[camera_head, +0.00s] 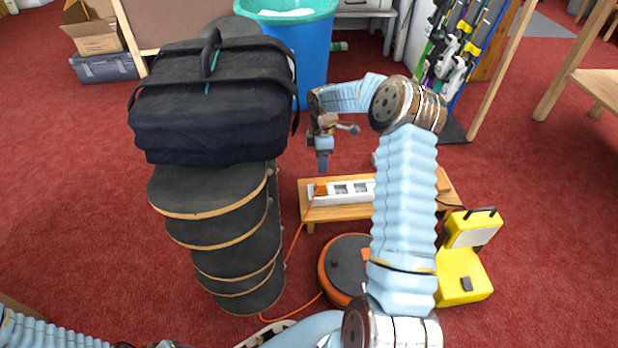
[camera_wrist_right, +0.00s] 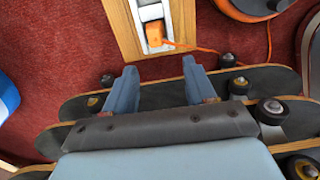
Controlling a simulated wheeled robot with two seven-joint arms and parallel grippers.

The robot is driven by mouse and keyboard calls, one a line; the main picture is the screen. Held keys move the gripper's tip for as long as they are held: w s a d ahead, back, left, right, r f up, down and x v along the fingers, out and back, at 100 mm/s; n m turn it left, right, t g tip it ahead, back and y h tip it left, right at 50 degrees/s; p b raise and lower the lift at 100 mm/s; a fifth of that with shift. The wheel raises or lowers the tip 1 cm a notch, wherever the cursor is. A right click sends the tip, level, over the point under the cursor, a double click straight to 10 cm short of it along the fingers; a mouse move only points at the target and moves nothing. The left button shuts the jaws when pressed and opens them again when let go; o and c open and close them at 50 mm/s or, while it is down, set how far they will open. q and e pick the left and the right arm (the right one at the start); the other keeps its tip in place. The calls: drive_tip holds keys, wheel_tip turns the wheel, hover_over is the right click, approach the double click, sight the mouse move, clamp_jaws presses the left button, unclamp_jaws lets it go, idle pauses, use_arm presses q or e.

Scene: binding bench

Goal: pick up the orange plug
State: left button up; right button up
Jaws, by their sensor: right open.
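The orange plug (camera_head: 321,187) sits at the left end of a white power strip (camera_head: 346,189) on a low wooden bench (camera_head: 340,212). An orange cord runs from it. In the right wrist view the plug (camera_wrist_right: 154,34) shows in the strip's end socket (camera_wrist_right: 152,12), ahead of the fingers. My right gripper (camera_head: 323,164) points down above the left end of the strip, apart from the plug. In the wrist view its two blue fingers (camera_wrist_right: 157,78) are spread with nothing between them. My left arm shows only at the bottom left; its gripper is out of view.
Stacked skateboards (camera_head: 205,193) bearing a black bag (camera_head: 215,115) stand close left of the bench. An orange cable reel (camera_head: 343,262) and a yellow work light (camera_head: 464,272) lie in front. A blue bin (camera_head: 300,50) stands behind. Red carpet is clear at far right.

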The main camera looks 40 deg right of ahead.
sight(321, 183)
drive_tip(key=f, duration=0.2)
drive_tip(key=f+b, duration=0.1)
drive_tip(key=f, duration=0.2)
drive_tip(key=w+f, duration=0.1)
drive_tip(key=f, duration=0.1)
drive_tip(key=shift+d+f+b, duration=0.3)
drive_tip(key=shift+f+b, duration=0.05)
drive_tip(key=shift+b, duration=0.05)
drive_tip(key=f+b, duration=0.1)
drive_tip(key=f, duration=0.5)
drive_tip(key=shift+s+d+b, duration=0.1)
drive_tip(key=shift+s+b, duration=0.1)
drive_tip(key=shift+b, duration=0.15)
drive_tip(key=shift+r, duration=0.1)
drive_tip(key=c, duration=0.9)
use_arm(q)
drive_tip(key=f, duration=0.1)
drive_tip(key=w+f, duration=0.1)
drive_tip(key=f, duration=0.1)
drive_tip(key=shift+f, duration=0.2)
use_arm(e)
drive_tip(key=shift+r, duration=0.15)
